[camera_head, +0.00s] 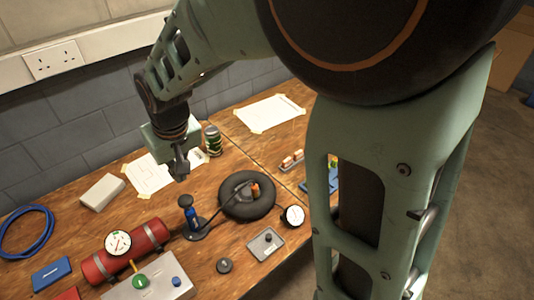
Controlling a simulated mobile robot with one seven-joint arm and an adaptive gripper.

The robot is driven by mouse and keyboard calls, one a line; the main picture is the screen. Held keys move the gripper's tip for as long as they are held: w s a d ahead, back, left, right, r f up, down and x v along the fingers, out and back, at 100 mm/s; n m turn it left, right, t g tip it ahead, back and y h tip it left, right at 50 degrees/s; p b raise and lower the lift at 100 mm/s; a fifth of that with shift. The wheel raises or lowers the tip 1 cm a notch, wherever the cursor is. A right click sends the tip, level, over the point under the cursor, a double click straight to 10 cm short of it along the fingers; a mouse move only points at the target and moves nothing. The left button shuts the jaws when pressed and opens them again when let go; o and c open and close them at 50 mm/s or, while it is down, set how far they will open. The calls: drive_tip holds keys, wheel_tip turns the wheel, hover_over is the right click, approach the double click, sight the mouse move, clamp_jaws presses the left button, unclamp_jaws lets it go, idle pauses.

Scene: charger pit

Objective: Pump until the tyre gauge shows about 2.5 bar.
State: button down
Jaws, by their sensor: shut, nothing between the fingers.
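The pump (187,208) stands upright on the wooden table, with a blue body and handle and a dark round base. A dark hose runs from it toward the black tyre (234,207), which lies flat on the table. A white round gauge (293,215) sits just right of the tyre; its needle is too small to read. My gripper (180,176) points down above and slightly left of the pump handle, apart from it in the picture. It is shut and empty. The exact height between gripper and handle cannot be told.
A red cylinder (148,237) with another dial (118,243) lies front left, beside a grey box with a green knob (141,281). A blue hose coil (27,232), a white block (102,192), a can (212,140) and a grey tray (265,245) stand around. My arm hides the table's right part.

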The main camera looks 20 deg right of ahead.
sight(185, 199)
drive_tip(key=shift+w+a+r+g+h+b, duration=0.35)
drive_tip(key=shift+w+a+r+g+b, duration=0.05)
drive_tip(key=shift+w+r+g, duration=0.4)
drive_tip(key=shift+w+a+r+g+h+b, duration=0.35)
drive_tip(key=shift+w+r+g, duration=0.4)
drive_tip(key=shift+w, duration=0.1)
wheel_tip(185, 199, down, 14)
drive_tip(key=shift+f, duration=0.1)
idle(0.3)
